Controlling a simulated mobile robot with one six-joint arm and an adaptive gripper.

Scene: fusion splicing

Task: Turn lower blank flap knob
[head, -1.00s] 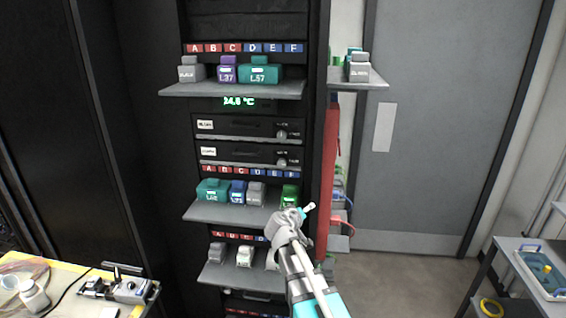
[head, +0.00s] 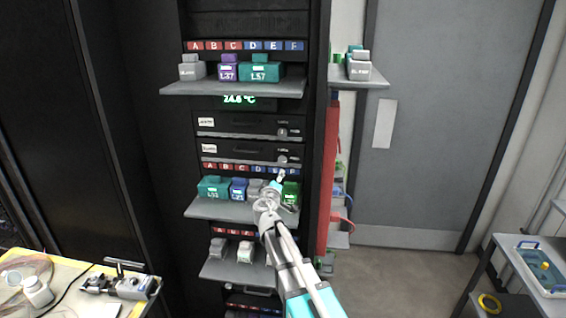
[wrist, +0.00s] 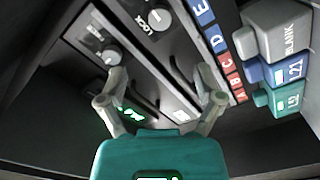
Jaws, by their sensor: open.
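The lower blank flap (head: 240,151) is a dark panel in the rack. Its grey round knob (head: 282,159) sits at the panel's right end; in the wrist view the knob (wrist: 156,18) shows at the top, beside LOCK lettering. My gripper (head: 278,181) is just below this knob in the head view and apart from it. In the wrist view its fingers (wrist: 164,90) are spread, with no knob between them. A teal block (wrist: 160,155) with a lit label fills the bottom of that view; I cannot tell whether it is held or part of my gripper.
The upper flap's knob (head: 282,133) is close above. A shelf with teal (head: 213,188), blue (head: 238,190), grey and green (head: 291,191) modules lies below, partly behind my gripper. Another shelf (head: 235,88) juts out above. A red panel (head: 328,180) stands right.

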